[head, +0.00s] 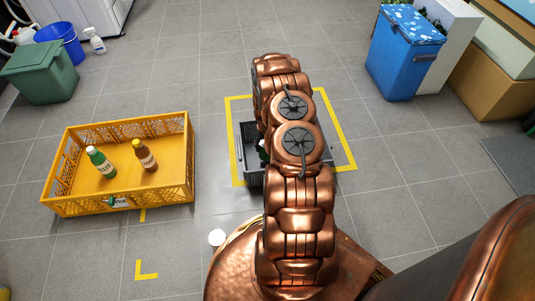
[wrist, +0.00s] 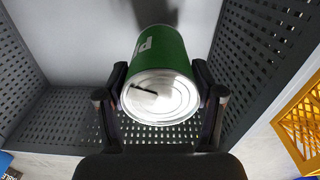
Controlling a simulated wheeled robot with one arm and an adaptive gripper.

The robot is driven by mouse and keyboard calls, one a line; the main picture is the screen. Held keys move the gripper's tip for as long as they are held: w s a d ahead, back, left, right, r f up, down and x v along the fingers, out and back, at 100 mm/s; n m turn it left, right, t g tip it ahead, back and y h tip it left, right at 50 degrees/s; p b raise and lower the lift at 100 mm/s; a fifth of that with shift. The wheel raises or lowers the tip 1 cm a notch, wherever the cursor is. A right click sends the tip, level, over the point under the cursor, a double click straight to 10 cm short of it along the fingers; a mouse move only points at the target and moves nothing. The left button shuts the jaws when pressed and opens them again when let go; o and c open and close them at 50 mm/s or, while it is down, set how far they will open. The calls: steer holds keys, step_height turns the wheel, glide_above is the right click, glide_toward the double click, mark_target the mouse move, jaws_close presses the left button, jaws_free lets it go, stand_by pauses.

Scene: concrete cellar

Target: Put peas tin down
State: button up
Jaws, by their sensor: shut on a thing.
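The peas tin (wrist: 160,55) is a green can with a silver end and a white letter P on its label. My gripper (wrist: 160,75) is shut on it, one finger on each side, with the silver end towards the wrist camera. Around and beyond the tin are the perforated walls of a dark grey crate (wrist: 62,118). I cannot tell whether the tin touches the crate floor. In the head view the grey crate (head: 243,163) stands on the floor, mostly hidden by my arm. Something green shows at its left inside, too small to name.
A yellow crate (head: 66,208) with a green bottle (head: 101,162) and a brown bottle (head: 145,156) stands to the left. Yellow tape (head: 236,120) frames the grey crate. A blue cool box (head: 400,60) stands at the back right. Bare tiles lie between the crates.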

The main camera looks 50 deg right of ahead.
steer(key=shift+w+f+b, duration=0.1)
steer(key=shift+f+b, duration=0.55)
steer(key=shift+f, duration=1.55)
steer(key=o, duration=1.1)
steer(key=shift+f, duration=0.15)
steer(key=shift+o, duration=0.2)
